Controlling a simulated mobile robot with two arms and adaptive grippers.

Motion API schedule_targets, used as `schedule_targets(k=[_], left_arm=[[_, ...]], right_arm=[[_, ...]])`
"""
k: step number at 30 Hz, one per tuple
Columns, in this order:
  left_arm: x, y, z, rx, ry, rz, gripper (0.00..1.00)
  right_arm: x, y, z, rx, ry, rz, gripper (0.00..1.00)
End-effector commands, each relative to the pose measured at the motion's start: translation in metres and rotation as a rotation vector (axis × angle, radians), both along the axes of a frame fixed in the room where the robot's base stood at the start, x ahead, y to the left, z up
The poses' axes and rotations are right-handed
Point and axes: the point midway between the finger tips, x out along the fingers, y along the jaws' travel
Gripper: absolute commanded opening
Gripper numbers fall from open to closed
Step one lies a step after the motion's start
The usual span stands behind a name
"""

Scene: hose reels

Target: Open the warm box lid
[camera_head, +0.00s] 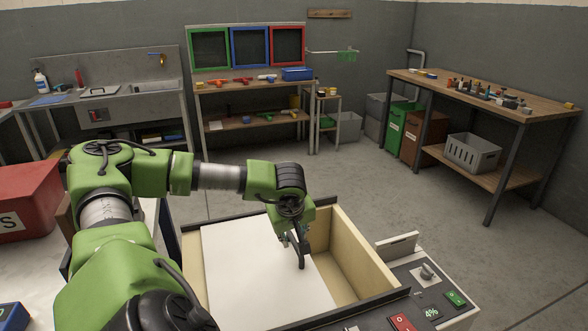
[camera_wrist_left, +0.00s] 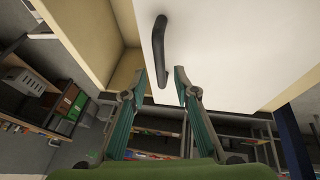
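The warm box (camera_head: 355,255) has cream walls inside a dark rim and stands just in front of me. Its flat white lid (camera_head: 250,275) covers the left and middle part, and a gap at the right shows the cream inside. The lid also fills much of the left wrist view (camera_wrist_left: 240,45). A dark bar handle (camera_wrist_left: 160,50) is on the lid near its edge at the gap; it shows in the head view too (camera_head: 302,256). My left gripper (camera_head: 292,240) is at the handle. Its fingers (camera_wrist_left: 158,88) are apart, with one handle end between the tips; contact cannot be told. My right gripper is not in view.
A control panel (camera_head: 430,290) with a knob, a red switch and a green switch adjoins the box at the right. A red box (camera_head: 25,200) is at the left. Workbenches line the back and right walls. The floor between is clear.

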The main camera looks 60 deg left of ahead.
Motion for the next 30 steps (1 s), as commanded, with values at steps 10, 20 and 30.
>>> schedule_targets(k=[10,20,30], left_arm=[[-0.02,-0.022,0.067,0.003,-0.003,0.0,0.28],[-0.028,-0.031,0.091,0.001,-0.001,0.001,0.28],[-0.028,-0.031,0.091,0.001,-0.001,0.001,0.28]], right_arm=[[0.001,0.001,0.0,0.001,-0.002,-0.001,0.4],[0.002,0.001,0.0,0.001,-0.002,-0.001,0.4],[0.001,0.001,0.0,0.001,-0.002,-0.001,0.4]])
